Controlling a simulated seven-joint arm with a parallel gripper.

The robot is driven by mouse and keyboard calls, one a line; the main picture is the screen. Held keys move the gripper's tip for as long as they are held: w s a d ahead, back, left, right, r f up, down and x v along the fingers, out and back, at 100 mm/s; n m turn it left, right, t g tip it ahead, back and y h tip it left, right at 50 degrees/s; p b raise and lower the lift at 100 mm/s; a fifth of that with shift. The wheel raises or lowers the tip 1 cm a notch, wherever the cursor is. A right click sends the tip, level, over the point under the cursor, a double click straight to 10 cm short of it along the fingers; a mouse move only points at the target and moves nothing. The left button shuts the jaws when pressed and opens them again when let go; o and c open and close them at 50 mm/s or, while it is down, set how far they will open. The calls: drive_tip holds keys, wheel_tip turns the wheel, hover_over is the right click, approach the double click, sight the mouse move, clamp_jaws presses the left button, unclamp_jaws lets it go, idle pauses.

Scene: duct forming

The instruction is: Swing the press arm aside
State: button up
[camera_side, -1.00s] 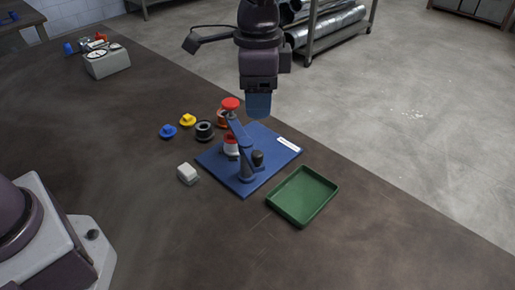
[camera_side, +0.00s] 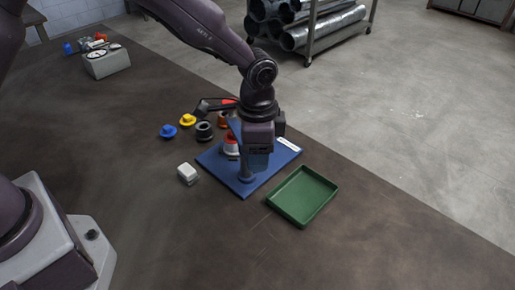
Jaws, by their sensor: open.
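The blue press (camera_side: 246,178) stands on a blue base plate (camera_side: 221,168) with a white label. The lower part of its post shows; its arm and dark knob are mostly hidden behind my gripper. A red and white piece (camera_side: 231,146) sits on the plate beside the post, left of my gripper. My gripper (camera_side: 256,168) points down over the press post, with its bluish fingers overlapping the upper post in the picture. It is open. I cannot tell whether the fingers touch the press or straddle its knob.
A green tray (camera_side: 331,184) lies right of the plate. A small white block (camera_side: 188,174) is at its left. Blue (camera_side: 168,131), yellow (camera_side: 187,120) and black (camera_side: 204,132) round parts lie behind left. A gauge box (camera_side: 108,64) stands far left. The front table is clear.

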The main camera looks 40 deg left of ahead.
drive_tip(key=shift+c, duration=0.5)
clamp_jaws()
drive_tip(key=shift+s, duration=0.1)
drive_tip(key=s+a+m, duration=0.3)
drive_tip(key=a+m, duration=0.6)
drive_tip(key=m, duration=0.9)
drive_tip(key=shift+r, duration=0.1)
drive_tip(key=shift+o, duration=0.5)
unclamp_jaws()
drive_tip(key=shift+s, duration=0.1)
